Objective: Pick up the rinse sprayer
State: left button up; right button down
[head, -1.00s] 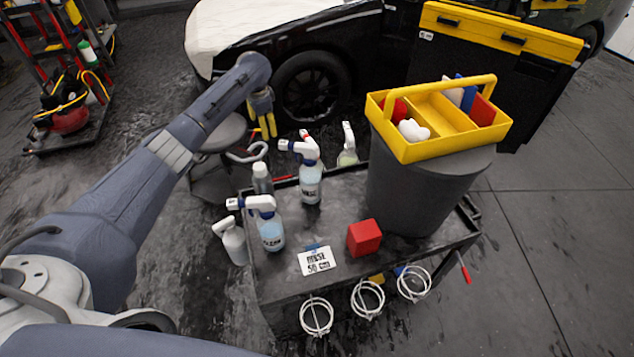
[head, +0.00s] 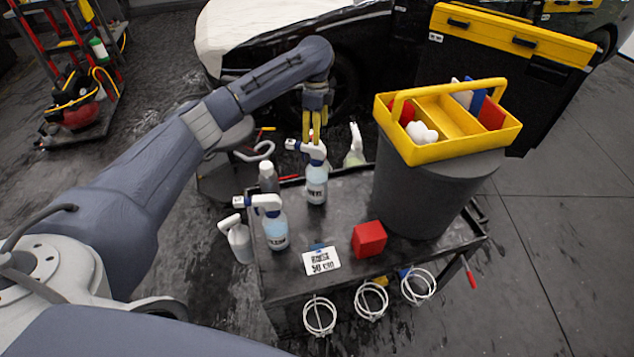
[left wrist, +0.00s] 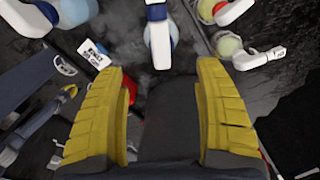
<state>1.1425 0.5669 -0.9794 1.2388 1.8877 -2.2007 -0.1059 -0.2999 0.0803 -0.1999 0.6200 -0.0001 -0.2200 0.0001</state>
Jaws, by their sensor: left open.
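The rinse sprayer (head: 316,190) is a clear bottle of pale blue liquid with a white and blue trigger head. It stands upright on the dark cart (head: 345,200), near its far left side; its label is hard to read now. My left gripper (head: 317,132), with yellow fingers, points down just above and behind the spray head, partly overlapping it. In the left wrist view its fingers (left wrist: 158,110) are spread with nothing between them. A white and blue sprayer (left wrist: 160,40), apparently the same one, shows ahead of them at the top centre. My right gripper is not in view.
A second blue-headed sprayer (head: 275,230), a grey bottle (head: 268,178) and a greenish spray bottle (head: 355,157) stand close by. A red block (head: 369,239) and a label card (head: 321,261) lie in front. A grey bin (head: 420,190) with a yellow caddy (head: 440,120) stands right.

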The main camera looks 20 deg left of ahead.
aim_at(316, 157)
pick_arm(q)
jog(key=shift+w+f, duration=0.15)
jog(key=shift+f, duration=5.8)
grip_shut()
